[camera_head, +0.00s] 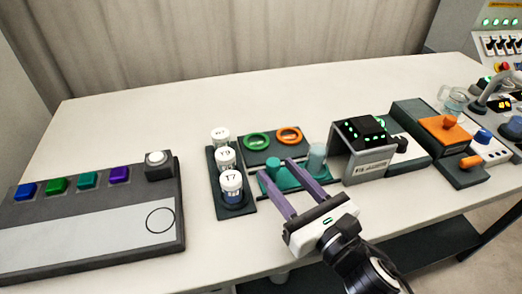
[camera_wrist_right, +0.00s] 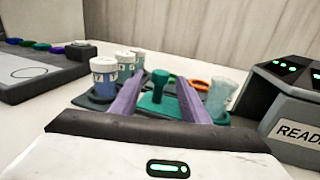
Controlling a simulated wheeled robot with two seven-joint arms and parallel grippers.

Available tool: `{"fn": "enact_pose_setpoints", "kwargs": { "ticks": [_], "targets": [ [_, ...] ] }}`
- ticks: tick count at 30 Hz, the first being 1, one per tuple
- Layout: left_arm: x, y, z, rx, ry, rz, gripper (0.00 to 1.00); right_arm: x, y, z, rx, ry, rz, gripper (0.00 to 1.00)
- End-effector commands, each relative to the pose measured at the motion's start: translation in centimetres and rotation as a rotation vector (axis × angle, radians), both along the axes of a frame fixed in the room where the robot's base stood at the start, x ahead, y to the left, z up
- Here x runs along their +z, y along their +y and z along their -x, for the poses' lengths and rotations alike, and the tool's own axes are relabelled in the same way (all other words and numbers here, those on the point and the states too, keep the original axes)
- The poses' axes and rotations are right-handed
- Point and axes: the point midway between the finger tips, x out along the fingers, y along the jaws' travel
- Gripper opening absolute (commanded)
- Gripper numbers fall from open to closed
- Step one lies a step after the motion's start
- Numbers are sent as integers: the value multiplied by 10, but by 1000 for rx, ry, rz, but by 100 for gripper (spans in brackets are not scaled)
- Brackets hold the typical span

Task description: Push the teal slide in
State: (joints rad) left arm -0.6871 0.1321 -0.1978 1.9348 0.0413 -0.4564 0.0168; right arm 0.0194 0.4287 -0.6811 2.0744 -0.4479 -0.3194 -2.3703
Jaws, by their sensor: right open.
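The teal slide (camera_head: 286,183) is a flat plate on a dark base between the jar rack and the grey READY box. Its upright teal knob (camera_head: 273,167) is at its left part; in the right wrist view the knob (camera_wrist_right: 158,86) stands between my fingers. A pale translucent cup (camera_head: 317,157) stands at the slide's right end. My right gripper (camera_head: 276,168) is open and empty, reaching in from the front right, its two purple fingers spread above the slide and either side of the knob. I cannot tell whether they touch it. My left gripper is out of view.
A dark rack (camera_head: 236,213) with several white-lidded jars stands close left. Green (camera_head: 257,142) and orange (camera_head: 289,135) rings lie behind. The grey box (camera_head: 366,166) with green lights is close right. A button panel (camera_head: 90,235) is far left. The table's back is clear.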

Motion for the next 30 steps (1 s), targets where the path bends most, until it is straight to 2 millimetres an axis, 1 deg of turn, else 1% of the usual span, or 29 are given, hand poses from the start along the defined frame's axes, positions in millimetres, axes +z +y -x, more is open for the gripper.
{"fn": "enact_pose_setpoints", "kwargs": {
  "ticks": [1,6,12,17,24,26,30],
  "targets": [
    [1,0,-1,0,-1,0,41,2,6,-10,-1,-3,-3,41],
    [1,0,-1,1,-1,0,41,2,23,-36,-2,-1,-3,41],
    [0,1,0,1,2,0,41,1,37,-58,-1,-1,-3,41],
    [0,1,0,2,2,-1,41,0,41,-64,-1,0,-2,41],
    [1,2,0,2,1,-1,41,0,41,-64,-1,0,-2,41],
    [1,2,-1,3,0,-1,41,0,41,-64,-1,0,-2,31],
    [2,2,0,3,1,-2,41,0,41,-64,-1,0,-2,8]
  ]
}}
